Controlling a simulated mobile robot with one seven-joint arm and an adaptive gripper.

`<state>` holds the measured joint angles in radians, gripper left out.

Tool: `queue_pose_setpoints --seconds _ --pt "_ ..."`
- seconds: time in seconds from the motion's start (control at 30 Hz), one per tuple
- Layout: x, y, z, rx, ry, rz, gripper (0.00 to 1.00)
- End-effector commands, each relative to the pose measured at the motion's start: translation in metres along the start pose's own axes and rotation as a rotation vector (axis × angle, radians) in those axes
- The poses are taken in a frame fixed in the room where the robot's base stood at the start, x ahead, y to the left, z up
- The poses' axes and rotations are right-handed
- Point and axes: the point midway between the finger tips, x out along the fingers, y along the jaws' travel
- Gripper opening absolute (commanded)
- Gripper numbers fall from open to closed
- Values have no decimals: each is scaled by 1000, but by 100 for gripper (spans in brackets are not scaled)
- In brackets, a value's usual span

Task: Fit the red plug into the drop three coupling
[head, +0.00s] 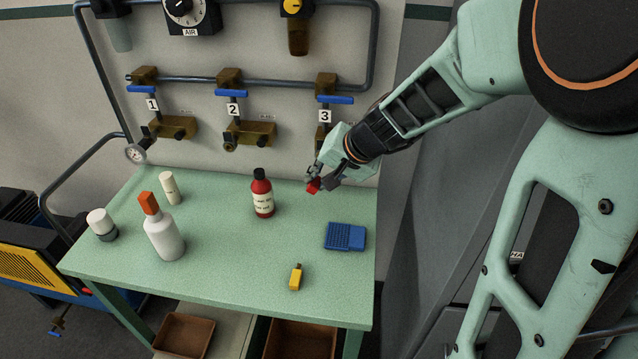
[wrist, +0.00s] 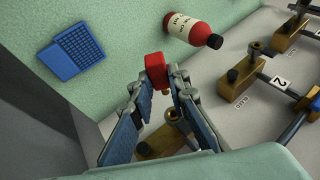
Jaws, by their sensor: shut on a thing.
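My gripper (head: 318,178) is shut on the red plug (head: 313,186), above the back right of the green table, in front of drop three. In the wrist view the red plug (wrist: 155,68) sits between the fingertips (wrist: 160,84), with a small brass-coloured end showing below it. Drop three, labelled 3, has a blue lever (head: 336,100); its lower brass block (head: 322,132) is mostly hidden behind my gripper in the head view. In the wrist view the drop three coupling (wrist: 173,116) shows between the fingers, apart from the plug, with part of its block hidden.
On the green table (head: 215,270) stand a red bottle (head: 262,196), a white bottle with orange cap (head: 163,232) and two small white containers. A blue ridged block (head: 345,237) and a yellow piece (head: 296,277) lie to the right. Drops one and two (head: 250,133) are left of drop three.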

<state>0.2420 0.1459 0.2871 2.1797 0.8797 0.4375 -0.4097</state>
Motion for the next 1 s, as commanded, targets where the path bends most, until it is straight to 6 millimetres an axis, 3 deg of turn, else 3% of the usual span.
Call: queue_pose_setpoints --seconds 0.73,1.0 --pt "20 -1 -49 1 0 -2 0" --pt "20 0 -48 1 0 -2 0"
